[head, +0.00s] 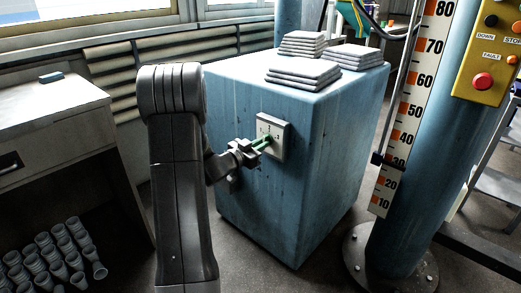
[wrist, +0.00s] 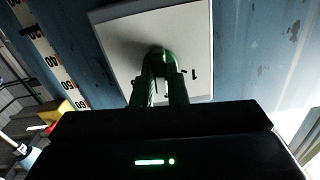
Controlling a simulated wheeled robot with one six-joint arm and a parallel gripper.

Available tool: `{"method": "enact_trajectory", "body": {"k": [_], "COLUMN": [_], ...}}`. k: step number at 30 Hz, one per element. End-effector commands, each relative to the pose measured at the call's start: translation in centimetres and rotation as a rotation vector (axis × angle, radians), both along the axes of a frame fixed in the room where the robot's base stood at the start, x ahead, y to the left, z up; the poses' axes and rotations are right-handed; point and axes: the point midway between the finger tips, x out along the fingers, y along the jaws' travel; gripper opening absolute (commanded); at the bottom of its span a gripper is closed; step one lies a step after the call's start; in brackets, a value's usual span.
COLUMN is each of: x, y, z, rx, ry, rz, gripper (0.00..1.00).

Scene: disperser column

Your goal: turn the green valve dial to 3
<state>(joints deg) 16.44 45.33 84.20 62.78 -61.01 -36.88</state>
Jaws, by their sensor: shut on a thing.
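The green valve dial (head: 264,141) sits on a pale square plate (head: 275,126) on the front face of the blue cabinet. My gripper (head: 256,146) is shut on the dial, with its fingers reaching it from the left. In the wrist view the dial (wrist: 160,60) shows as a dark green rounded knob between my two fingertips (wrist: 160,78). A dark mark like a "1" is on the plate right of the dial in the wrist view. The other numbers are hidden or too small to read, so the dial's setting cannot be told.
The blue cabinet (head: 270,200) carries stacks of grey pads (head: 303,75) on top. A blue column (head: 400,230) with an orange-and-white scale and a yellow control box (head: 489,60) stands at the right. A grey desk (head: 45,110) and several grey cups (head: 55,255) are at the left.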

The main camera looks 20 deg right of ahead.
Motion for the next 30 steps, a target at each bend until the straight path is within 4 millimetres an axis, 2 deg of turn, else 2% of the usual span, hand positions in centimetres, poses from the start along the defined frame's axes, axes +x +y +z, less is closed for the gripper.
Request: {"method": "enact_trajectory", "body": {"k": [18, 30], "x": [0.06, 0.05], "y": [0.02, 0.04], "z": [-0.26, -0.17], "rx": [0.221, 0.327], "ry": [-0.538, -0.79], "rz": [0.0, 0.0], "gripper": [0.0, 0.0]}}
